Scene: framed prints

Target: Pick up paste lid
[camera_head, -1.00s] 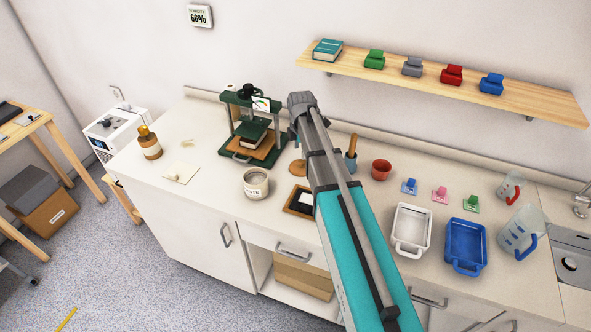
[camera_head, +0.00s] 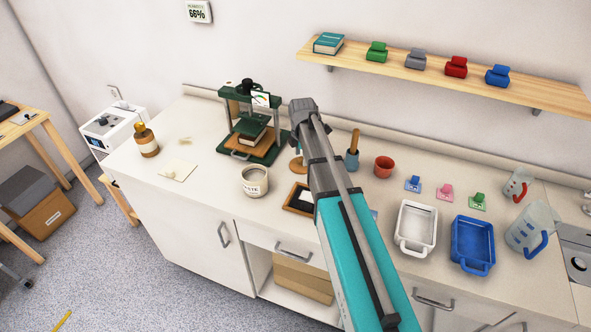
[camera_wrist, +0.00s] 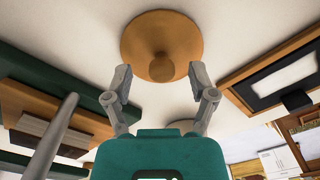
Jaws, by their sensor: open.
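The paste lid is a round brown wooden disc with a knob in its middle. In the wrist view the lid (camera_wrist: 161,28) lies on the pale counter beyond my fingertips, knob facing the camera. My gripper (camera_wrist: 160,84) is open and empty, its two fingers apart on either side of the knob's line, not touching it. In the head view the lid (camera_head: 297,165) is partly hidden behind my arm. The paste jar (camera_head: 254,182), pale with a dark label, stands open on the counter to the lid's left.
A green press (camera_head: 250,125) stands left of the lid. A dark wooden frame (camera_head: 299,199) lies to its front right.

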